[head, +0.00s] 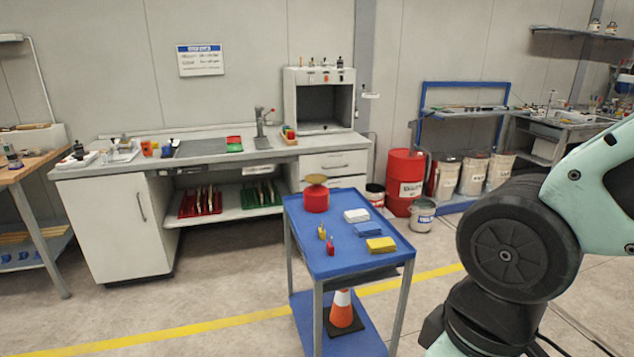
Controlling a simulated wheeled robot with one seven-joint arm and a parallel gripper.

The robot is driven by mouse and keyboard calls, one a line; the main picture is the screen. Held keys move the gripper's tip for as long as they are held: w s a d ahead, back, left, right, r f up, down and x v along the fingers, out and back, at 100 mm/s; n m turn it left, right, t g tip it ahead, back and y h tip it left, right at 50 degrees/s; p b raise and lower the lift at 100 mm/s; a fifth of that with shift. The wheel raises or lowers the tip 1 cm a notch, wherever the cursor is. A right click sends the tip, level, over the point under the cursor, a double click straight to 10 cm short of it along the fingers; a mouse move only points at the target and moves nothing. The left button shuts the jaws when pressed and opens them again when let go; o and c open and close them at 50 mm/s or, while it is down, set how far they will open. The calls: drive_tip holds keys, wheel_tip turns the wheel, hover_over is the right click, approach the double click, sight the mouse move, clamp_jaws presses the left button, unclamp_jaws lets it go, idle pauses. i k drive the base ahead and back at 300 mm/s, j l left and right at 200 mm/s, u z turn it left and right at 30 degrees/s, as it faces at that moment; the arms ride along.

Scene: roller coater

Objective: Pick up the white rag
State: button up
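The white rag (356,215) lies folded on top of a blue cart (330,262) in the middle of the head view. A blue rag (367,229) and a yellow rag (381,245) lie in front of it in a row toward the cart's near right corner. The white rag is uncovered and apart from the other two. My gripper is not in view; only part of my arm shows at the right, to the right of the cart.
On the cart, a red can (316,200) stands left of the white rag, and small red and yellow bottles (330,245) stand at the left front. An orange cone (342,307) is on the lower shelf. A grey counter (205,157) and red drum (404,180) stand behind.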

sight(359, 215)
drive_tip(key=i+j+z, duration=0.1)
drive_tip(key=i+j, duration=0.35)
drive_tip(key=i, duration=0.2)
drive_tip(key=i+j, duration=0.45)
drive_tip(key=i, duration=0.2)
drive_tip(key=i+j+z, duration=0.15)
drive_tip(key=i+j, duration=0.35)
drive_tip(key=i, duration=0.15)
